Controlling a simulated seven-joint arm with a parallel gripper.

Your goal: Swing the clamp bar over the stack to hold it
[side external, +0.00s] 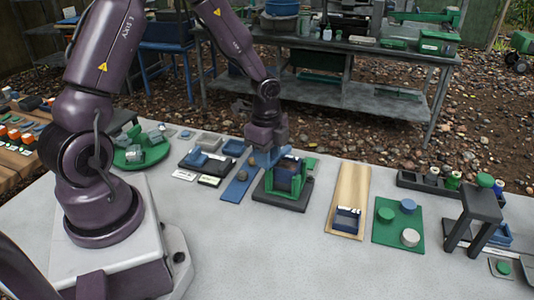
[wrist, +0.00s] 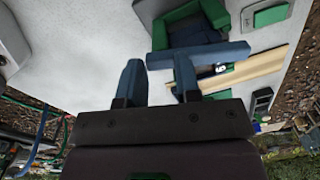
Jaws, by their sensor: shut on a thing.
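The stack (side external: 284,180) is dark blue and stands on a dark base plate with green uprights in the middle of the table. In the wrist view the stack (wrist: 195,34) sits between green parts. The clamp bar (wrist: 222,53) is a blue-grey bar running sideways across the near side of the stack in that view. My gripper (side external: 270,159) is just above and to the left of the stack. In the wrist view my gripper (wrist: 158,75) has its blue fingers apart, shut on the clamp bar near its left end. Whether the bar touches the stack is hard to tell.
A blue plate (side external: 239,187) lies just left of the fixture, and a wooden board (side external: 350,190) with a blue tray lies to the right. A green plate (side external: 398,236) with round pieces and a dark stand (side external: 476,205) are farther right. The front of the table is clear.

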